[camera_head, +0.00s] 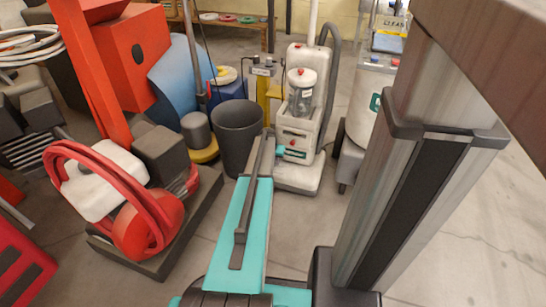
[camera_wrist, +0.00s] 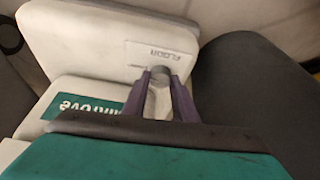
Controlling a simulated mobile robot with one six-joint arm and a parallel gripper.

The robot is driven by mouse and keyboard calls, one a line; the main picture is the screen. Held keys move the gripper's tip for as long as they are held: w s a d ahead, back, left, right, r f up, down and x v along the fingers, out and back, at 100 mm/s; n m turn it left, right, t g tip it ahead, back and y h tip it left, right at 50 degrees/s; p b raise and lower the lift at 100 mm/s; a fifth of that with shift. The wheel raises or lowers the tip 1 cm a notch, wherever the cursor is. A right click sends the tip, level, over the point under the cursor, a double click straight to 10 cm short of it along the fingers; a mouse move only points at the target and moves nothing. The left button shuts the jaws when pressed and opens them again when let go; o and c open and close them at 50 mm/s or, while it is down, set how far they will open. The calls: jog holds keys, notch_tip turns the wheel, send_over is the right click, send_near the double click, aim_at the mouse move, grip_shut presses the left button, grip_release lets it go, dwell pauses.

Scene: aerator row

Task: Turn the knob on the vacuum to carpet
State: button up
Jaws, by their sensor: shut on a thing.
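The vacuum (camera_head: 297,175) is an upright off-white machine with a clear canister, standing beyond my arm in the head view. Its off-white body (camera_wrist: 90,45) fills the upper left of the wrist view. A small grey knob (camera_wrist: 160,71) sits on its panel, below a label whose upside-down letters look like "FLOOR". My gripper (camera_wrist: 161,82) has its two dark purple-grey fingers on either side of the knob and is shut on it. The fingers partly hide the knob, and I cannot tell which setting it points to. No "carpet" label is readable.
A dark bin (camera_head: 237,135) stands close to the left of the vacuum; a dark rounded surface fills the wrist view's right side. A red-and-white machine (camera_head: 125,205) is at left. Another pale machine (camera_head: 366,105) stands right of the vacuum. Floor at lower right is clear.

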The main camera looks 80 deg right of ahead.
jog(key=shift+s+a+n+t+p, duration=0.1)
jog(key=shift+n+t+p, duration=0.2)
jog(key=shift+n+p, duration=0.6)
jog(key=o, duration=1)
jog(key=shift+o, duration=0.2)
jog(key=p+v, duration=0.4)
jog(key=v, duration=0.9)
jog(key=shift+r, duration=0.35)
jog(key=shift+s, duration=0.2)
